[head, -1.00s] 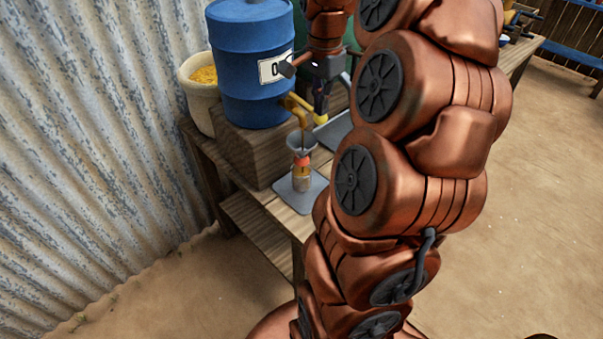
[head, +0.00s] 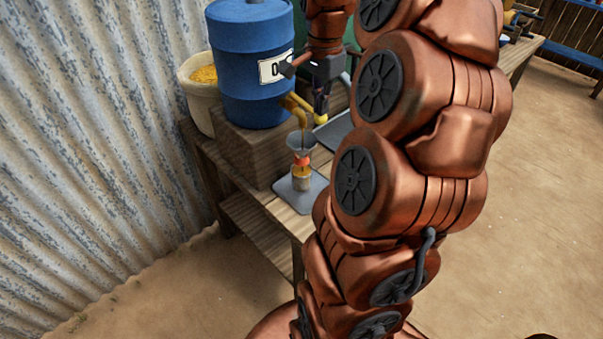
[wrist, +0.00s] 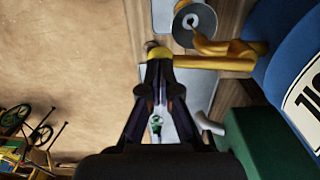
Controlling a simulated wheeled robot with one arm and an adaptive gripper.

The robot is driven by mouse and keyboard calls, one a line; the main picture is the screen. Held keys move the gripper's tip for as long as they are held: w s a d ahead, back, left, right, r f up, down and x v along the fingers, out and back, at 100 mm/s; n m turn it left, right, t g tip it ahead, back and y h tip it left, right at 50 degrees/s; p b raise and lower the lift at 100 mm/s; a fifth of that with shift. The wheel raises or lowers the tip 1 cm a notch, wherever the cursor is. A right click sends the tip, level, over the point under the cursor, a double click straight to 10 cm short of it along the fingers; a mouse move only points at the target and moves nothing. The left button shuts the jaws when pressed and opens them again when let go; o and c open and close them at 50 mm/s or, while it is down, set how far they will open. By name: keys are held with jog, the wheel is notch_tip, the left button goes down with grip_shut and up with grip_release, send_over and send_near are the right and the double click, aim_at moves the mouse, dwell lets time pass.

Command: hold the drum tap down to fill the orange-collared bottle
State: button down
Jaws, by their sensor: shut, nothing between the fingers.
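The blue drum (head: 250,85) stands on a wooden block with its yellow tap (head: 293,103) facing front. The orange-collared bottle (head: 302,172) stands upright below, on a grey plate (head: 314,197), with a grey funnel (head: 301,142) in its neck. An amber streak runs from the spout into the funnel; the bottle's exact level is hard to tell. My gripper (head: 321,105) is shut and empty, pointing down at the outer end of the yellow tap lever. In the wrist view its fingertips (wrist: 160,62) are at that lever end (wrist: 160,53), seemingly touching it.
A pale bucket of yellow stuff (head: 199,90) is behind at left. Another grey plate (head: 335,128) lies on the wooden bench. Corrugated metal wall (head: 90,150) bounds the left; sandy floor (head: 540,200) is open at right.

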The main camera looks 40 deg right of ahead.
dwell(0.3)
notch_tip(320, 180, up, 5)
jog(key=shift+f+p, duration=0.1)
jog(key=shift+p, duration=0.3)
dwell(0.5)
jog(key=s+a+f+n, duration=0.2)
jog(key=a+n, duration=0.3)
jog(key=a, duration=0.3)
jog(key=s+a+f+n, duration=0.1)
jog(key=a+f+n, duration=0.25)
jog(key=a, duration=0.55)
jog(key=s+a+f+n+g, duration=0.1)
jog(key=s+a+f+n, duration=0.3)
jog(key=s, duration=0.3)
jog(key=s+a+f+n, duration=0.4)
jog(key=s+a+n, duration=0.1)
jog(key=s+a, duration=0.1)
jog(key=shift+s+a+f+n+g, duration=0.3)
jog(key=shift+s+n+g, duration=0.1)
jog(key=shift+s, duration=0.25)
